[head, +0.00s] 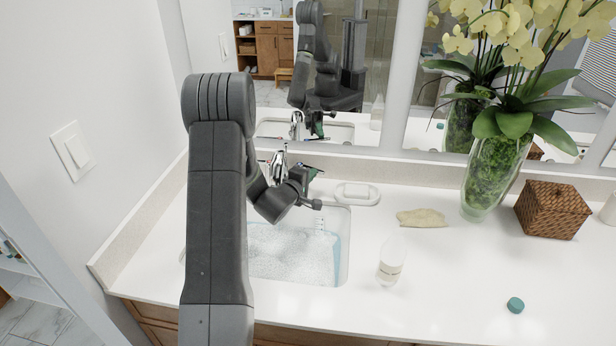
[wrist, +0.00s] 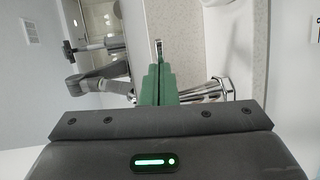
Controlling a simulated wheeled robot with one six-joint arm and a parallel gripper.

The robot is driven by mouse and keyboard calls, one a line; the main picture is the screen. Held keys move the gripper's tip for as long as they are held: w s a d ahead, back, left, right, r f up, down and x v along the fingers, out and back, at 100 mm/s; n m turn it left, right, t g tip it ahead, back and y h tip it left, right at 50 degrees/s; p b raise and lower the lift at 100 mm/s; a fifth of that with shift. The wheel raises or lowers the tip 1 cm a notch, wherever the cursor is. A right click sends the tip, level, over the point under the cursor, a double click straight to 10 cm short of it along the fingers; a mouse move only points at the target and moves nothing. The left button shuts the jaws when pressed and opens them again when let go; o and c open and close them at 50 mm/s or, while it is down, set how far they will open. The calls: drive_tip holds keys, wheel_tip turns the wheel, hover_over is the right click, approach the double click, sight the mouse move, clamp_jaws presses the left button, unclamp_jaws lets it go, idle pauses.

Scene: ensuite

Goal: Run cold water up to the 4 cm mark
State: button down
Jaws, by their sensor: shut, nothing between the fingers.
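The sink basin (head: 342,262) is set in the white counter and holds water with white foam over much of it. A small scale of marks (head: 320,224) shows on its far inner wall; its figures are too small to read. The chrome faucet (head: 279,160) stands behind the basin, partly hidden by my arm. My gripper (head: 312,171) is at the faucet, just right of it in the head view. In the wrist view its green fingers (wrist: 158,78) are shut and empty, with the chrome faucet (wrist: 212,91) close on their right. I cannot tell whether they touch it or whether water is running.
A white bottle (head: 391,262) stands right of the basin, with a teal cap (head: 515,305) farther right. A mirror rises behind.

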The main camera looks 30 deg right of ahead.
drive_tip(key=d, duration=0.2)
drive_tip(key=shift+w+d+b, duration=0.15)
drive_tip(key=shift+d+b, duration=0.25)
drive_tip(key=shift+r, duration=0.1)
